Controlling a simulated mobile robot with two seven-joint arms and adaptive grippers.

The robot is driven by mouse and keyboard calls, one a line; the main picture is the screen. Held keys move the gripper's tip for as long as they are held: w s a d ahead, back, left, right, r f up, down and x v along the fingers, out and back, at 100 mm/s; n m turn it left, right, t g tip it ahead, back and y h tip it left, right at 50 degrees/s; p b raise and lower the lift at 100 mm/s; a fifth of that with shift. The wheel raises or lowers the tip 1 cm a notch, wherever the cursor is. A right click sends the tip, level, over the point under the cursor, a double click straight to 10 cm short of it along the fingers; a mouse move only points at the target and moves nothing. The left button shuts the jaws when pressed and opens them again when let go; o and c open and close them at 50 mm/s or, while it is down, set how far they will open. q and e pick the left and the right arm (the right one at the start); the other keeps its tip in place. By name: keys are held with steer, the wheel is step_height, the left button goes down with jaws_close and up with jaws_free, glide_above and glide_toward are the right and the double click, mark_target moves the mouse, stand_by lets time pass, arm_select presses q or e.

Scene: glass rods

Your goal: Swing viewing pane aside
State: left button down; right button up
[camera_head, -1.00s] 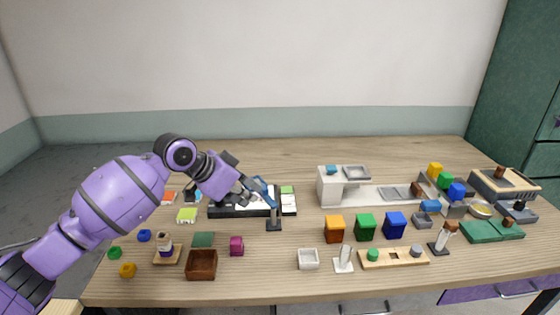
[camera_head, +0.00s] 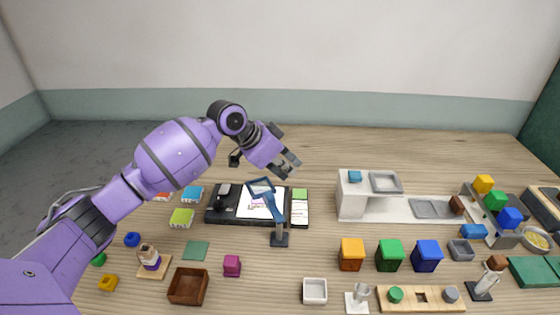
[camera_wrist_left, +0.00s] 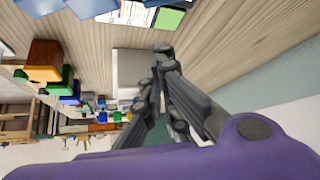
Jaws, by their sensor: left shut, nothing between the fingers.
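The viewing pane (camera_head: 261,185) is a blue frame on a blue arm that rises from a dark post and base (camera_head: 279,239). It stands tilted over the white sheet (camera_head: 255,204) on the black board (camera_head: 226,213). My left gripper (camera_head: 294,167) is shut and empty. It is above and behind the pane, a little to its right, and apart from it in the head view. In the left wrist view the shut fingertips (camera_wrist_left: 163,50) show with nothing between them. My right gripper is not in view.
A white stepped stand (camera_head: 350,202) is right of the board. Orange (camera_head: 351,254), green (camera_head: 390,255) and blue (camera_head: 427,255) blocks stand in front of it. A brown box (camera_head: 188,286) and magenta cube (camera_head: 232,265) are at front left. The table behind the board is mostly clear.

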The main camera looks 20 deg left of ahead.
mark_target(267, 196)
arm_select(q)
steer(key=f, duration=0.2)
steer(key=a+f+p, duration=0.1)
steer(key=shift+s, duration=0.4)
steer(key=shift+a, duration=0.1)
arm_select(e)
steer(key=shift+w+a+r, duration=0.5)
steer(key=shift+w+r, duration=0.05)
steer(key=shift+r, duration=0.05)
arm_select(q)
steer(key=shift+f, duration=0.1)
